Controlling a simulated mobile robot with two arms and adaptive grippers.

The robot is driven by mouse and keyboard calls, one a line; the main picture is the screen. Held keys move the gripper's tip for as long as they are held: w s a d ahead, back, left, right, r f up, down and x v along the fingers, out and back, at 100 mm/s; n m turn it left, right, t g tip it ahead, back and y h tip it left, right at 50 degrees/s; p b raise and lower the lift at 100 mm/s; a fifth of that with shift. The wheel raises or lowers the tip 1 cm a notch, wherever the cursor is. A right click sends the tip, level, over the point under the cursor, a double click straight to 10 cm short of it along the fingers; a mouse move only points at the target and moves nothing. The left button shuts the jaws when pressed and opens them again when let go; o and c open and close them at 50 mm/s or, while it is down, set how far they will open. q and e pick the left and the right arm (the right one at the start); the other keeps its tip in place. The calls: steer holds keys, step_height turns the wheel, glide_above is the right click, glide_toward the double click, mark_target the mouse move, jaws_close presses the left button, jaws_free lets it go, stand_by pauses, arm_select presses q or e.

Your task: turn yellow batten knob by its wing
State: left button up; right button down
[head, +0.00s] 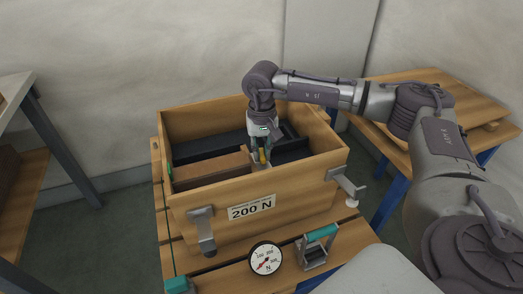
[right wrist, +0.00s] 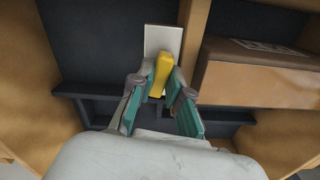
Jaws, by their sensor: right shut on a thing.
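The yellow batten knob (right wrist: 163,68) stands on a pale plate (right wrist: 162,37) inside a wooden box (head: 275,205). In the right wrist view my right gripper (right wrist: 163,80) is shut on the knob's yellow wing, with a teal-padded finger on either side. In the head view my right gripper (head: 259,160) reaches down into the box, and a little yellow (head: 262,156) shows between its fingers. The gripper hides part of the knob. My left gripper is not in view.
A brown-topped block (head: 212,168) lies beside the gripper, close to the knob. The box walls surround the gripper. Metal clamps (head: 201,228) sit on the box front. A dial gauge (head: 265,258) and a teal-handled tool (head: 318,244) are on the slatted table in front.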

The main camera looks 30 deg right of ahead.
steer(key=shift+m, duration=1.5)
steer(key=shift+m+p, duration=0.3)
steer(key=shift+m, duration=0.1)
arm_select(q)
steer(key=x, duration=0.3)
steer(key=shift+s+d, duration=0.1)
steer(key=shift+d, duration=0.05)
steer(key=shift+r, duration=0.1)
